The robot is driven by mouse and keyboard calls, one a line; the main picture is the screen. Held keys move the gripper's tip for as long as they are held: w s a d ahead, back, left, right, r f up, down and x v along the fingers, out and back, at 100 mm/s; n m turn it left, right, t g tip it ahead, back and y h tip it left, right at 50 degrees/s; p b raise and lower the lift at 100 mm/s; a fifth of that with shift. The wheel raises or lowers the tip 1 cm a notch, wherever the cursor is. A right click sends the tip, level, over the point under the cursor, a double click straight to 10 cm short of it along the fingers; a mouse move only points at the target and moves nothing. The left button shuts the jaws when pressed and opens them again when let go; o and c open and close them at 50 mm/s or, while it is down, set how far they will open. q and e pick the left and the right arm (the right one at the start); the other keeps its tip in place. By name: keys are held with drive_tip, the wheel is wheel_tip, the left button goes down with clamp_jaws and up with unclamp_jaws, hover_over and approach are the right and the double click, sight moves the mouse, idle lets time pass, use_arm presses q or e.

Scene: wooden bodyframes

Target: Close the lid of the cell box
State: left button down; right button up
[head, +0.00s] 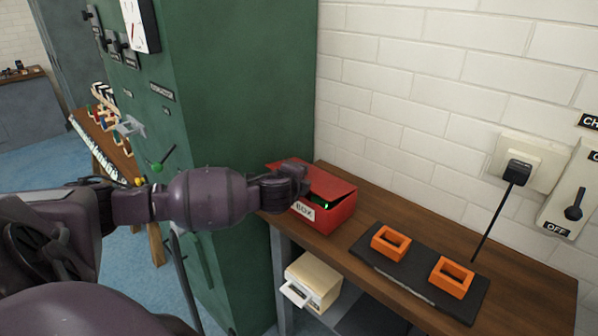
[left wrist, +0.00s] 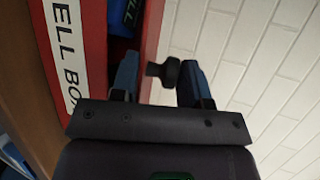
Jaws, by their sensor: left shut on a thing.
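The red cell box (head: 335,215) stands on the wooden bench beside the green cabinet, with a white label on its front. Its red lid (head: 330,184) is partly raised, and a dark gap with a small green glint shows under it. My left gripper (head: 297,172) is at the lid's left part. In the left wrist view the fingers (left wrist: 158,82) stand either side of the red lid edge (left wrist: 151,35) and a dark knob (left wrist: 171,70), shut on the lid. A blue cell (left wrist: 122,22) shows inside the box. My right gripper is not in view.
A black mat (head: 408,276) with two orange frames (head: 391,242) lies on the bench right of the box. The white brick wall (head: 420,110) rises behind. The green cabinet (head: 250,90) stands close on the left. A beige device (head: 313,282) sits on the shelf below.

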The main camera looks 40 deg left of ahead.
use_arm(q)
drive_tip(key=c, duration=1.8)
unclamp_jaws()
drive_tip(key=shift+s+f, duration=0.3)
drive_tip(key=shift+f, duration=0.5)
drive_tip(key=shift+c, duration=0.2)
drive_tip(key=o, duration=1)
drive_tip(key=shift+o, duration=0.2)
drive_tip(key=shift+w, duration=0.2)
